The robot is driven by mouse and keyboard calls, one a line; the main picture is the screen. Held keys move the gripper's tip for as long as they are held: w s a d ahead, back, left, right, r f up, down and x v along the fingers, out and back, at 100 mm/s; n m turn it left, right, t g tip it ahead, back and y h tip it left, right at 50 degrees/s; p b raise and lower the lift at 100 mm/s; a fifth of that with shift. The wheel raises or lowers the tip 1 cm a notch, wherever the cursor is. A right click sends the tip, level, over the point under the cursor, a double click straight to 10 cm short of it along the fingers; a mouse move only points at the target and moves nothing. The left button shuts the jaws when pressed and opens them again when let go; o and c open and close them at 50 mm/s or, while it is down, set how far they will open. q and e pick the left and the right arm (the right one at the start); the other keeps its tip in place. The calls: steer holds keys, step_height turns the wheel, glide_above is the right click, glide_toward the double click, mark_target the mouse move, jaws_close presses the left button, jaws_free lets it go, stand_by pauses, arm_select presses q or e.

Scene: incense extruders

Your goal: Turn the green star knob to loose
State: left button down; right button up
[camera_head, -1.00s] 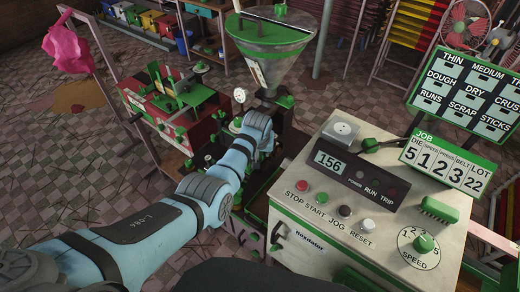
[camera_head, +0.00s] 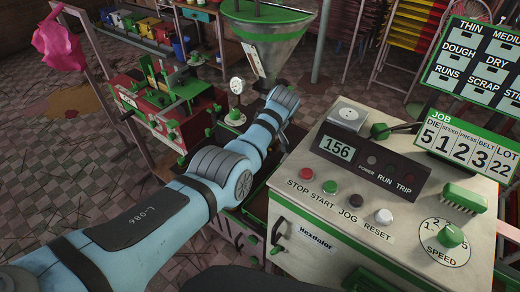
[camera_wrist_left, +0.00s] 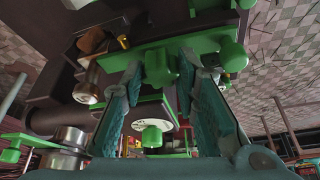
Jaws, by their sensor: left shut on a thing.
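In the left wrist view, the two teal fingers of my left gripper (camera_wrist_left: 160,78) stand on either side of a green knob (camera_wrist_left: 160,66), which I take for the green star knob. The gripper is shut on it. The knob sits at a green crossbar (camera_wrist_left: 205,42) on the dark machine. Its star shape and any loose or tight marking cannot be made out. In the head view, my left arm reaches in over the machine, and its forearm and wrist hide the gripper and the knob. My right gripper is in neither view.
A control cabinet (camera_head: 310,215) with a 156 display (camera_head: 338,147) stands right of my arm. A steel hopper (camera_head: 272,50) and a gauge (camera_head: 237,86) rise behind it. A red machine (camera_head: 160,105) stands left. Another green knob (camera_wrist_left: 152,136) shows lower in the wrist view.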

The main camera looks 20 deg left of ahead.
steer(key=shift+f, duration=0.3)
arm_select(q)
steer(key=c, duration=1.2)
jaws_free()
steer(key=shift+c, duration=0.2)
steer(key=shift+r, duration=0.1)
steer(key=v, duration=1.2)
steer(key=shift+w, duration=0.1)
